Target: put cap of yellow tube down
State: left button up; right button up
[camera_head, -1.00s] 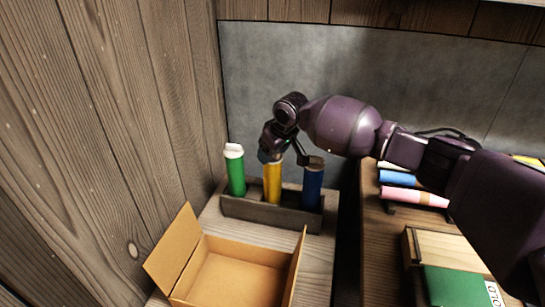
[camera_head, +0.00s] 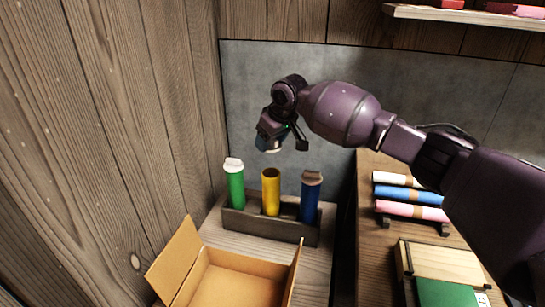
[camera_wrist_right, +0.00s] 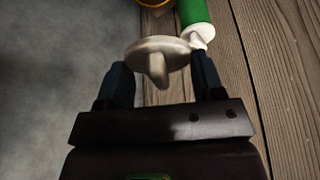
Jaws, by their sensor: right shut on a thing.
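My right gripper (camera_head: 284,144) is shut on the pale cap (camera_head: 268,147), raised above the rack. In the right wrist view the cap (camera_wrist_right: 158,46) sits between the two dark fingers (camera_wrist_right: 160,80), a flat disc with a short stub. The yellow tube (camera_head: 271,192) stands upright in the middle of the rack, its top open and dark. The gripper and cap are above it, clear of it. My left gripper is not in view.
The wooden rack (camera_head: 262,228) also holds a green tube (camera_head: 236,188) with a white cap and a blue tube (camera_head: 310,200) with a brownish cap. An open cardboard box (camera_head: 235,280) is in front. Rolls (camera_head: 408,195) lie on the table at right.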

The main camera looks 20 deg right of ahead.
notch_tip(320, 180, up, 10)
jog(key=shift+r+p, duration=0.1)
jog(key=shift+p, duration=0.6)
jog(key=n+g+y+b, duration=0.3)
jog(key=n+b, duration=0.6)
jog(key=n, duration=0.1)
send_over(214, 244)
notch_tip(214, 244, down, 23)
jog(key=shift+h, duration=0.3)
notch_tip(214, 244, down, 14)
jog(key=b, duration=0.4)
jog(key=shift+f, duration=0.55)
notch_tip(214, 244, down, 5)
jog(key=shift+f+b, duration=0.1)
jog(key=shift+b, duration=0.7)
jog(key=shift+r, duration=0.2)
jog(key=shift+f, duration=0.2)
jog(key=o, duration=0.6)
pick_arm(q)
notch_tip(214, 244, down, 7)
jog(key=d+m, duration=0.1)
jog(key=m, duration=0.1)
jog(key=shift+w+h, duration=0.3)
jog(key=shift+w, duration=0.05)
